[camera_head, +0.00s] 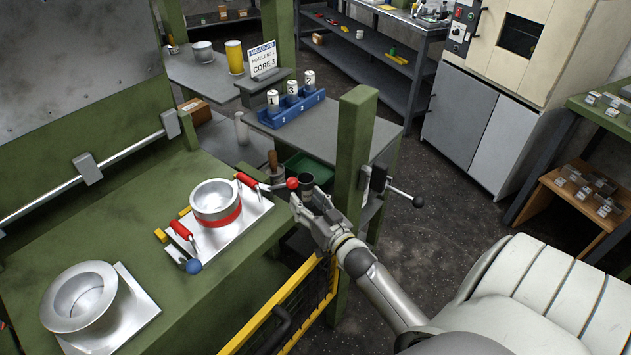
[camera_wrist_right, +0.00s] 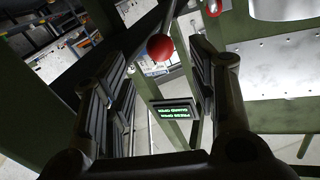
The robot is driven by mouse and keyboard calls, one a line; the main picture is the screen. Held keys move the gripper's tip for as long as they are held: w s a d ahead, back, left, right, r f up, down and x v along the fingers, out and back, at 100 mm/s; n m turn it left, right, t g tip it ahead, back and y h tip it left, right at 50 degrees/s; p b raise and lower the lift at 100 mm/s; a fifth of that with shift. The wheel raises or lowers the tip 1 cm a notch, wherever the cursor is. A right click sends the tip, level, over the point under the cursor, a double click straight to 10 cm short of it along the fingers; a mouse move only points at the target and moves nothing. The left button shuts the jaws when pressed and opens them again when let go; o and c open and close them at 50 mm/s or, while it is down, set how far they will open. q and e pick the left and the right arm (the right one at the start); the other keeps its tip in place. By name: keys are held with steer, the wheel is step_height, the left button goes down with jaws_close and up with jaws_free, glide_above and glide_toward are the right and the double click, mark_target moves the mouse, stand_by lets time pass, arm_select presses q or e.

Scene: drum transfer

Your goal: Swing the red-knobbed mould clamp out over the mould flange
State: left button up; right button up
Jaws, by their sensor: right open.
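The red knob (camera_head: 292,183) of the mould clamp is at the right edge of the green press table, on a thin rod. It also shows as a red ball in the right wrist view (camera_wrist_right: 160,47), between the spread fingers. My right gripper (camera_head: 309,201) is open at the knob, and I cannot tell whether it touches it. The silver mould (camera_head: 214,192) with a red band stands on a bright plate (camera_head: 214,236) left of the knob; its flange is partly hidden. My left gripper is not in view.
Two red-handled toggles (camera_head: 180,229) and a blue knob (camera_head: 193,267) are beside the mould. A second silver mould part (camera_head: 80,294) is at front left. A green post (camera_head: 355,150) and a black-knobbed lever (camera_head: 417,201) are close to my right arm. A yellow-edged guard (camera_head: 285,302) is below.

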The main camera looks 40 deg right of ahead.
steer(key=shift+s+a, duration=0.2)
steer(key=shift+s, duration=1.75)
